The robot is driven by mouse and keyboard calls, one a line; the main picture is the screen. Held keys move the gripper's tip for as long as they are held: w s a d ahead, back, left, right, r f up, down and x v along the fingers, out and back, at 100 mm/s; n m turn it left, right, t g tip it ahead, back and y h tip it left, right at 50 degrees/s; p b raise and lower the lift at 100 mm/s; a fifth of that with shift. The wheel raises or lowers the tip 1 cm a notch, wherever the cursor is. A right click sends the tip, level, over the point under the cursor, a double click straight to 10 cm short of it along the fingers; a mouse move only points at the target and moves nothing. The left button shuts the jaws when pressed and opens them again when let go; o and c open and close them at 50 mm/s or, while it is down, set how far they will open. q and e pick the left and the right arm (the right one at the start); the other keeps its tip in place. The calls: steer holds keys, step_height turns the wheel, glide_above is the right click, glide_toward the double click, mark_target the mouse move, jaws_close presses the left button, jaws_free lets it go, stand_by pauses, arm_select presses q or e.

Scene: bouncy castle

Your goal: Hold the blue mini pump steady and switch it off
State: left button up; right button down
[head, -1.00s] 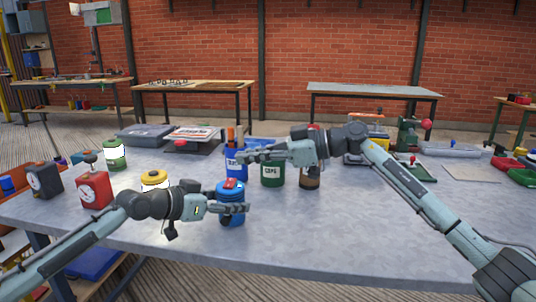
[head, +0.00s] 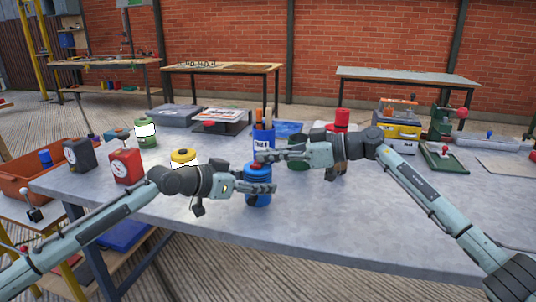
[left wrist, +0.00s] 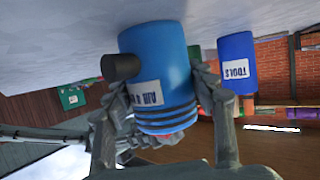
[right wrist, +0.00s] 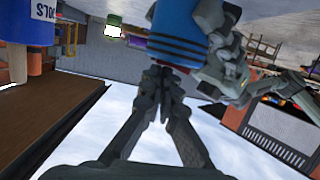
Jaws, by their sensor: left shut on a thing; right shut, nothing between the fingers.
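The blue mini pump (head: 258,200) stands upright near the front of the grey table. My left gripper (head: 270,188) is shut around its body from the left. The left wrist view shows the pump (left wrist: 158,52) upside down between the fingers, with a white label and a black nozzle (left wrist: 120,67). A bit of the red switch (head: 255,167) shows on top. My right gripper (head: 263,156) is shut and empty, its fingertips just above the pump's top. In the right wrist view its closed tips (right wrist: 158,72) are close to the pump's banded top end; contact is unclear.
A blue tools cup (head: 263,139) stands behind the grippers, with a green can (head: 298,152) partly hidden beside it. A yellow-topped can (head: 183,158), a red timer box (head: 126,166) and a dark one (head: 78,155) stand left. The table front right of the pump is clear.

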steer(key=shift+f, duration=0.1)
steer(key=s+d+r, duration=0.2)
steer(key=d+r, duration=0.4)
steer(key=d, duration=0.3)
steer(key=shift+d+r, duration=0.25)
steer(key=shift+r, duration=0.05)
steer(key=shift+s, duration=0.1)
arm_select(q)
steer(key=o, duration=1.6)
steer(key=shift+a, duration=0.1)
